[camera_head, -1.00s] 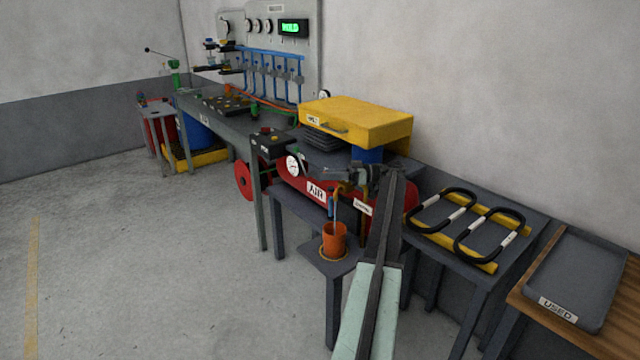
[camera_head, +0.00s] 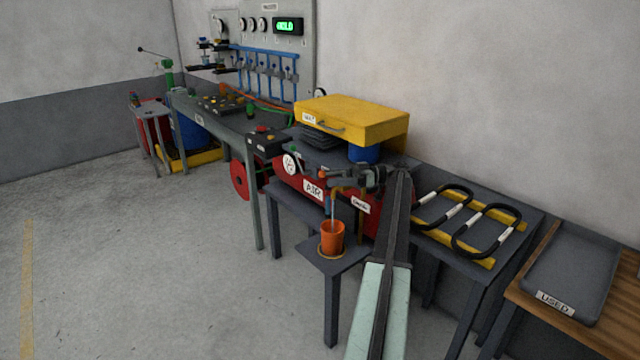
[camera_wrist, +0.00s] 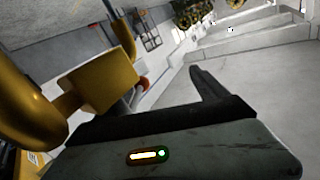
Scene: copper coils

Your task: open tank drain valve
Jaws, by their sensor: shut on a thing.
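A thin pale stream (camera_head: 333,212) runs from the pipe toward the cup. My gripper (camera_head: 328,177) is at the drain valve, shut on its handle; a small red end (camera_head: 322,173) shows at the jaws. In the wrist view, the brass valve body (camera_wrist: 100,80) fills the left, with a bit of red (camera_wrist: 144,83) beside it. The grip itself is mostly hidden.
A yellow case (camera_head: 352,119) stands above the tank. A round gauge (camera_head: 290,163) is left of my gripper. A rack with black coils (camera_head: 487,232) and a USED tray (camera_head: 572,285) are to the right. The floor at left is clear.

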